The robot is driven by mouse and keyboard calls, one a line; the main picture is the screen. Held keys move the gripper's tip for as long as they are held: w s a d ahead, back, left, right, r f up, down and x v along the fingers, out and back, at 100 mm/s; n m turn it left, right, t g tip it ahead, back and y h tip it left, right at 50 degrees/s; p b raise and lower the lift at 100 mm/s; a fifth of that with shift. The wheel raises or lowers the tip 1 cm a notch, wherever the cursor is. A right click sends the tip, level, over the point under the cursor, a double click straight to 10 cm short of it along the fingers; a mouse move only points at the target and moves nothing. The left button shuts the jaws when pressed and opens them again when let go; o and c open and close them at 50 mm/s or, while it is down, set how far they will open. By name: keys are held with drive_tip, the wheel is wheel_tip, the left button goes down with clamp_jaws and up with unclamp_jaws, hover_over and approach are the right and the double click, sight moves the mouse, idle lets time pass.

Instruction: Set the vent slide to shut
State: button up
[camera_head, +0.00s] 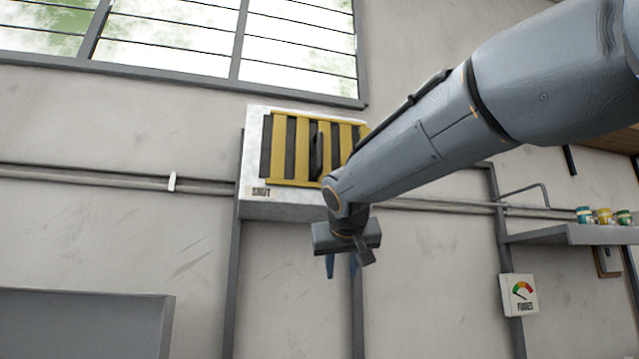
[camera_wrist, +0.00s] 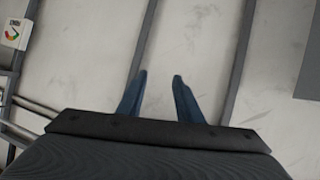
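The vent slide (camera_head: 291,150) is a yellow slatted panel with dark gaps between its slats, on a pale box (camera_head: 290,207) high on the wall. A dark upright handle (camera_head: 316,155) stands out near its middle. My arm hides the box's right side. My gripper (camera_head: 329,268) hangs below the box, apart from the handle. In the wrist view, the two blue fingers of my gripper (camera_wrist: 159,76) are spread with nothing between them, and the vent is out of view.
A shelf (camera_head: 570,236) with several small cans is on the right wall. Pipes (camera_head: 110,180) run along the wall. A grey panel (camera_head: 85,322) stands at lower left.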

drive_tip(key=s+a+r+t+y, duration=0.1)
drive_tip(key=a+r+t, duration=0.1)
drive_tip(key=r, duration=0.7)
drive_tip(key=s+a+r+t, duration=0.1)
drive_tip(key=s+r, duration=0.1)
drive_tip(key=r, duration=0.7)
drive_tip(key=t+p, duration=0.2)
approach(320, 147)
drive_tip(key=w, duration=0.3)
drive_tip(key=shift+m, duration=0.4)
drive_tip(key=w+p, duration=0.1)
drive_tip(key=w, duration=0.1)
drive_tip(key=w+p, duration=0.1)
drive_tip(key=w, duration=0.2)
drive_tip(key=w+p, duration=0.1)
drive_tip(key=w, duration=0.1)
drive_tip(key=shift+w+a, duration=0.35)
drive_tip(key=shift+w, duration=0.05)
clamp_jaws()
